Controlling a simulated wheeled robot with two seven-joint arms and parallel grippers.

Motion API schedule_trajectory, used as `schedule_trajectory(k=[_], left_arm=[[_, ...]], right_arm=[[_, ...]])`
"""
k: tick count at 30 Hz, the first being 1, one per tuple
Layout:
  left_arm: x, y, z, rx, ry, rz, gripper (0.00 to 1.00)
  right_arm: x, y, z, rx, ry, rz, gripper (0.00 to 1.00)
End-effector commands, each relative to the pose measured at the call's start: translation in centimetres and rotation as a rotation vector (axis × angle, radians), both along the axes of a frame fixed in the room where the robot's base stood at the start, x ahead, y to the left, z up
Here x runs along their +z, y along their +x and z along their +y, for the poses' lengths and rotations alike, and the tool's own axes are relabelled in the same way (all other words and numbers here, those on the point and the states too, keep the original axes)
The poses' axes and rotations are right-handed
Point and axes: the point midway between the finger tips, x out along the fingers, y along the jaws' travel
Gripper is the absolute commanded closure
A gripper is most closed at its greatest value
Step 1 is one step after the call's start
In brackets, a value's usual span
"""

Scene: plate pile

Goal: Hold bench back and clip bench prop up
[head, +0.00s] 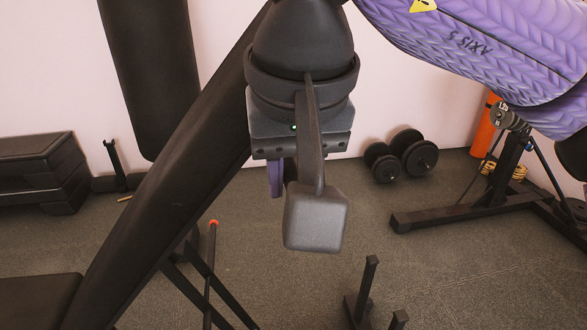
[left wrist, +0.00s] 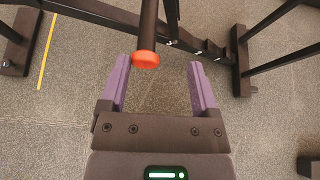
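The bench back (head: 165,190) is a long black pad, tilted up from lower left; its upper part runs behind the gripper at centre. The bench prop (head: 209,265) is a thin dark bar with a red end, standing below the back. In the left wrist view the prop (left wrist: 146,40) points its red end between the purple fingertips, nearer the left finger.
Dark bench frame bars (left wrist: 200,45) cross behind the prop. A black bench seat (head: 35,302) is at lower left. Stacked black steps (head: 40,165), dumbbells (head: 402,155) and a black stand (head: 480,208) stand around. Open floor (head: 300,290) shows at lower centre.

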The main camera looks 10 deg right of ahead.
Motion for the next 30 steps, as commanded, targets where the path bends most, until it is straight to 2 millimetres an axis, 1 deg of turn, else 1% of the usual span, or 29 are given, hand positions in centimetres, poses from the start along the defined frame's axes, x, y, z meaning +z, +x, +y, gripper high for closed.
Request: schedule_trajectory(k=[6, 12, 16, 25, 30], left_arm=[[0.1, 0.1, 0.0, -0.001, 0.000, -0.002, 0.24], [1.0, 1.3, 1.0, 0.000, 0.001, -0.005, 0.24], [1.4, 1.8, 1.4, -0.001, 0.000, -0.003, 0.24], [1.3, 1.9, 1.4, 0.000, 0.001, -0.001, 0.24], [0.5, 3.2, 1.7, 0.001, 0.000, -0.001, 0.24]], right_arm=[[0.1, 0.0, 0.0, 0.001, 0.003, -0.003, 1.00], [0.1, 0.0, 0.0, 0.001, 0.003, -0.002, 1.00], [0.1, 0.0, 0.0, 0.001, 0.003, -0.002, 1.00], [0.1, 0.0, 0.0, 0.001, 0.003, -0.002, 1.00], [0.1, 0.0, 0.0, 0.001, 0.003, -0.003, 1.00]])
